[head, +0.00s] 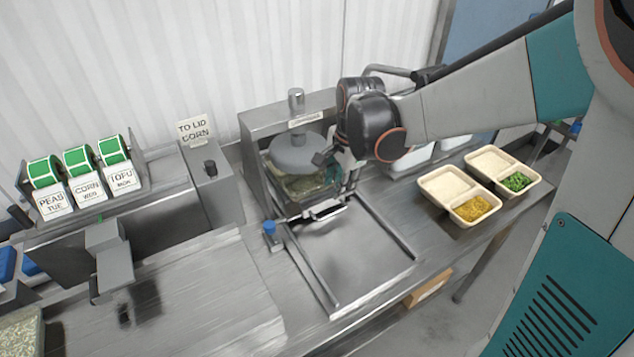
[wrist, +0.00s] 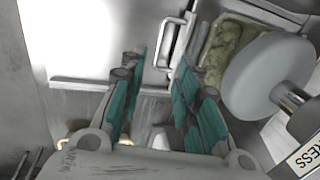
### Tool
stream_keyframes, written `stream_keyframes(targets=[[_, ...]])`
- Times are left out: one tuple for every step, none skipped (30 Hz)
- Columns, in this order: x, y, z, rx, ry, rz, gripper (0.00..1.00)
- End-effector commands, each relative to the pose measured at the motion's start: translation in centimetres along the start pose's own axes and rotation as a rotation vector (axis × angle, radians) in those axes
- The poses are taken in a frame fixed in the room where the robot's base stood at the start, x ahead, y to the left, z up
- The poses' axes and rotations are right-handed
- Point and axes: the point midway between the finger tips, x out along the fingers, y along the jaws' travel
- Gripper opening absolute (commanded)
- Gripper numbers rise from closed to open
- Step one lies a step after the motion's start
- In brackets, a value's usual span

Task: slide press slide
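The press (head: 254,135) is a metal housing with a round grey press plate (head: 296,153) on a shaft. The plate also shows in the wrist view (wrist: 262,78). A sliding carriage with a metal handle (head: 325,212) sits under the plate and holds a container with greenish contents (head: 305,185). In the wrist view the handle (wrist: 170,45) lies just past my fingertips, nearer the right finger. My gripper (wrist: 158,65) is open and empty, with a clear gap between its teal fingers. In the head view it hangs at the right side of the press, partly covering it.
The rail bed (head: 365,255) in front of the press is empty. Two beige trays, one with corn (head: 445,187) and one with peas (head: 490,160), stand at the right. A blue-topped post (head: 269,228) stands by the left rail. Labelled green rolls (head: 77,160) stand at the far left.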

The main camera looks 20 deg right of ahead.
Motion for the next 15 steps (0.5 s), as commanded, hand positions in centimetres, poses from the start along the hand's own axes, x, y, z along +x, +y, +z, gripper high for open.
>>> stream_keyframes(targets=[[0.8, 0.0, 0.0, -0.001, 0.000, 0.000, 0.30], [1.2, 0.0, 0.0, -0.001, 0.000, 0.000, 0.30], [1.9, 0.0, 0.0, -0.002, 0.000, 0.000, 0.30], [2.5, 0.1, 0.0, -0.002, 0.000, -0.001, 0.30], [3.1, 0.0, 0.0, -0.002, 0.000, -0.001, 0.30], [3.9, 0.0, 0.0, -0.002, 0.000, -0.001, 0.30], [4.5, 0.0, 0.0, -0.002, 0.000, -0.001, 0.30], [5.1, 0.0, 0.0, -0.003, 0.000, -0.001, 0.30], [5.9, 0.0, 0.0, -0.003, 0.000, -0.001, 0.30], [6.5, 0.0, 0.0, -0.003, 0.000, -0.001, 0.30], [7.1, 0.0, 0.0, -0.003, 0.000, -0.001, 0.30], [7.9, 0.0, 0.0, -0.003, 0.000, -0.001, 0.30], [8.4, 0.0, 0.0, -0.003, 0.000, -0.001, 0.30], [9.0, 0.0, 0.0, -0.003, 0.000, -0.001, 0.30], [9.6, 0.0, 0.0, -0.003, 0.000, -0.001, 0.30]])
